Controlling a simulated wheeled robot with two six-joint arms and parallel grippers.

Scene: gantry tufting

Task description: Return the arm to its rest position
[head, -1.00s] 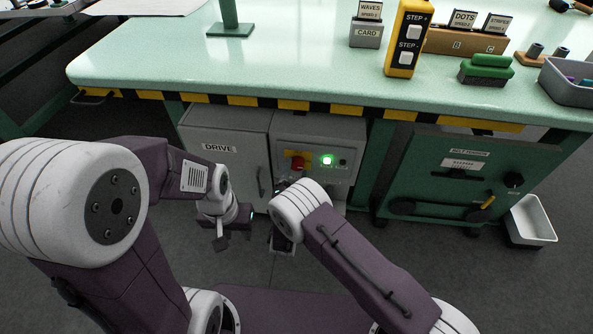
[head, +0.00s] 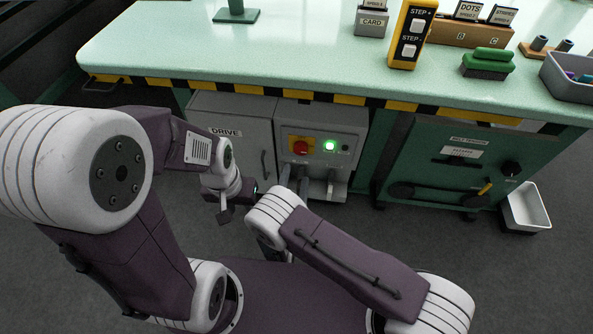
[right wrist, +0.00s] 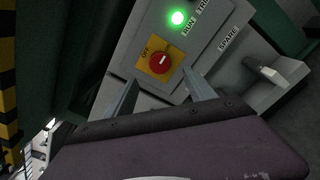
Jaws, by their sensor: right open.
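My right gripper (head: 294,172) is open and empty in front of the grey control panel (head: 349,143), below its red rotary knob (head: 300,147). In the right wrist view its two fingers (right wrist: 160,80) stand apart, with the red knob (right wrist: 159,62) on its yellow plate beyond them and clear of them. A green lamp (head: 329,145) is lit beside the knob. My left gripper (head: 225,214) hangs in front of the DRIVE cabinet (head: 232,141). Its jaws are too small and dark to tell.
The green workbench (head: 300,65) overhangs the panel with a striped front edge. A green cabinet (head: 475,165) with a lever stands to the right, with a white bin (head: 527,207) on the floor beside it. Dark floor lies open around my arms.

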